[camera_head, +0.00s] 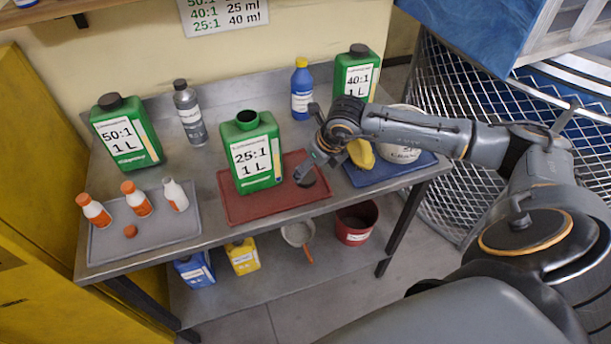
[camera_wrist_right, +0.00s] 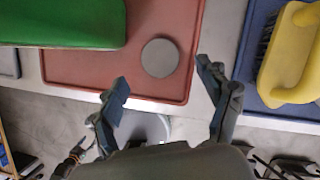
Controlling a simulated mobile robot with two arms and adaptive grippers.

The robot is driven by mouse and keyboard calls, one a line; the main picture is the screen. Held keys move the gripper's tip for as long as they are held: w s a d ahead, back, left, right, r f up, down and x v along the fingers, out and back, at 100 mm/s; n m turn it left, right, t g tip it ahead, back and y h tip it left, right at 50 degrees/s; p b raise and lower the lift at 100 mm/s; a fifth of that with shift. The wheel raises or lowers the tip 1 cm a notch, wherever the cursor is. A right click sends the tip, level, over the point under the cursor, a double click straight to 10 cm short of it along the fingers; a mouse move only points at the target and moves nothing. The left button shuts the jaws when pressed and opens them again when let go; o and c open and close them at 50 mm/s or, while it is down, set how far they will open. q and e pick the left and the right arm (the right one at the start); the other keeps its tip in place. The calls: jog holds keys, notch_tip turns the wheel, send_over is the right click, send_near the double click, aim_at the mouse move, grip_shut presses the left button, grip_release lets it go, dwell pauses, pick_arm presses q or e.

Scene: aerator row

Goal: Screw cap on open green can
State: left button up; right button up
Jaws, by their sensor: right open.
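The open green can (camera_head: 254,165), labelled 25:1, stands upright on the red tray (camera_head: 240,213) with its neck uncovered. Part of its green side shows at the upper left of the right wrist view (camera_wrist_right: 70,22). A dark round cap (camera_head: 307,178) lies on the tray to the right of the can; it appears as a grey disc in the right wrist view (camera_wrist_right: 160,58). My right gripper (camera_head: 312,168) is open and empty above the cap. In the right wrist view its fingertips (camera_wrist_right: 162,74) are spread on both sides of the cap. My left gripper is not in view.
Capped green cans (camera_head: 126,135) and (camera_head: 355,76) stand at the left and back right. A grey bottle (camera_head: 189,115) and a blue bottle (camera_head: 301,92) stand behind. A blue tray (camera_head: 366,173) holds a yellow brush (camera_head: 361,153). Small bottles stand on a grey tray (camera_head: 150,245).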

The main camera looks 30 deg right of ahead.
aim_at(306, 176)
jog(key=p+x, duration=0.1)
jog(key=x, duration=0.2)
jog(key=shift+f+p, duration=0.3)
jog(key=shift+f, duration=0.05)
jog(key=shift+w+f, duration=0.2)
jog(key=shift+f, duration=0.2)
jog(key=c, duration=0.8)
